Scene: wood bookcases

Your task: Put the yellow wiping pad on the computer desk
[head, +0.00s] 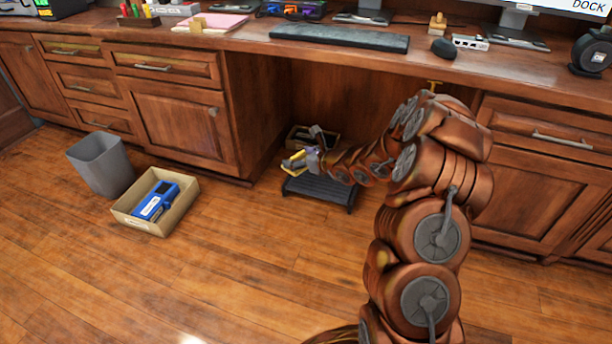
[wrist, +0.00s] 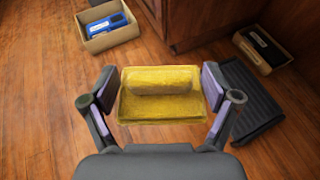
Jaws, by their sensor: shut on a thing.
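The yellow wiping pad (wrist: 160,103) is between the two fingers of my gripper (wrist: 161,98) in the wrist view, held above the floor. In the head view the pad (head: 294,161) shows small at the end of my arm, in front of the desk's knee space and near the black footrest. My gripper (head: 304,160) is shut on it. The wooden computer desk (head: 400,62) runs along the back, with its top well above the pad.
On the desk are a keyboard (head: 340,37), a mouse (head: 444,48), monitor stands and a pink pad (head: 211,23). A footrest (head: 322,192), a cardboard box (head: 122,212) with a blue device, and a grey bin (head: 100,165) stand on the floor.

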